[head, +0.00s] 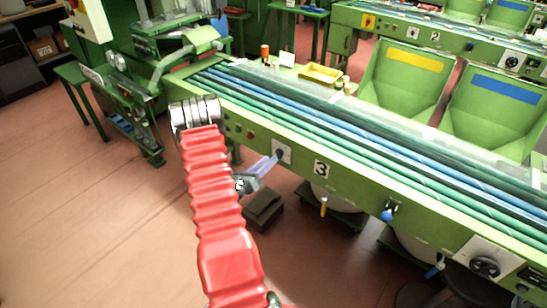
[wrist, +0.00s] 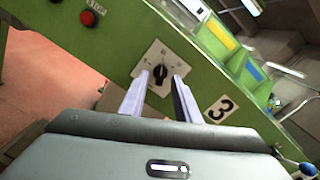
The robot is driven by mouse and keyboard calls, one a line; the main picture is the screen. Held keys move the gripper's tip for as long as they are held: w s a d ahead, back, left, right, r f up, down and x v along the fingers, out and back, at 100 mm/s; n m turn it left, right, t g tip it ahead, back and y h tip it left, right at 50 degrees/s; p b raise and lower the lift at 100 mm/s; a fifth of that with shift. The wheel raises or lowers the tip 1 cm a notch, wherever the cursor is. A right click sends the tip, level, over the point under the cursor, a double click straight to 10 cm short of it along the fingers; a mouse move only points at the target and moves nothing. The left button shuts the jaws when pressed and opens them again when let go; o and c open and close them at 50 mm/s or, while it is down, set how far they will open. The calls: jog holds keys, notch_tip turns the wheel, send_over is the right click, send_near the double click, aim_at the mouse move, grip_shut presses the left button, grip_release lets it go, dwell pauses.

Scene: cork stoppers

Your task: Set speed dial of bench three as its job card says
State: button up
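Bench three is the green bench (head: 350,183) with a "3" plate (head: 321,168), which also shows in the wrist view (wrist: 220,109). Left of the plate, a black dial knob (wrist: 159,76) sits on a white square plate (wrist: 149,57) with small marks I cannot read. My gripper (head: 276,160) is at the bench's front face, at this dial. In the wrist view my gripper (wrist: 162,76) is open, its pale fingers on either side of the knob; I cannot tell if they touch it. A small white card (head: 287,59) stands at the bench's far side, its writing too small to read.
A red button (wrist: 88,18) marked STOP is left of the dial. A larger black handwheel-like dial (head: 486,267) is on the bench front at right. Floor at left is clear.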

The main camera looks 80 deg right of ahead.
aim_at(279, 154)
jog(key=shift+x, duration=2.2)
jog(key=shift+a, duration=0.1)
jog(key=c, duration=0.7)
